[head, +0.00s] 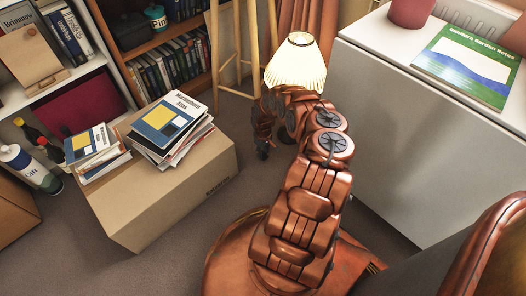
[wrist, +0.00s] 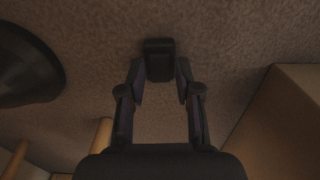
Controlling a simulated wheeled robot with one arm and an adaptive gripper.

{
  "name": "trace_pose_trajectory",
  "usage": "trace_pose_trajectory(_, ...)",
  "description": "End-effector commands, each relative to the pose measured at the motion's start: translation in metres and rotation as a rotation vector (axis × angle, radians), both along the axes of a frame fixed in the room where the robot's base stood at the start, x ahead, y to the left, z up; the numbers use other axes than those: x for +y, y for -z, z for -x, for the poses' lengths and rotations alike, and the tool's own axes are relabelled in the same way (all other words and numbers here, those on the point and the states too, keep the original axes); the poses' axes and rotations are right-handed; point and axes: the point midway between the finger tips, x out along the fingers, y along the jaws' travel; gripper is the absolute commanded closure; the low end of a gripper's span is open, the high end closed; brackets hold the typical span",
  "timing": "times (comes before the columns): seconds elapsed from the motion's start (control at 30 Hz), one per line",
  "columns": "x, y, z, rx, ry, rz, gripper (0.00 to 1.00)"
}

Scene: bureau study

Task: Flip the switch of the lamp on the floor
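The lamp's pleated cream shade (head: 296,62) shows in the head view beyond my arm; its stem and base are hidden there. In the wrist view a dark round shape (wrist: 28,68), which looks like the lamp's base, lies on the floor at the left edge. In the head view my gripper (head: 274,146) is low in front of the lamp, partly hidden by my arm.
A cardboard box (head: 205,180) with stacked books stands left of my gripper. Wooden legs (head: 240,45) stand behind, left of the lamp. A white cabinet (head: 400,120) is at the right.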

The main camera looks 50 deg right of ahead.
Motion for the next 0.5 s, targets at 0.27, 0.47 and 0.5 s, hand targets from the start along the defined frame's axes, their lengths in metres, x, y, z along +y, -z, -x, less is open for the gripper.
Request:
trace_pose_trajectory(0.27,0.0001,0.0,-0.0001,0.0,0.0,0.0,0.99)
trace_pose_trajectory(0.47,0.0003,-0.0003,-0.0001,-0.001,0.0,0.0,1.0)
trace_pose_trajectory(0.5,0.0003,-0.001,-0.0001,-0.002,0.0,-0.001,1.0)
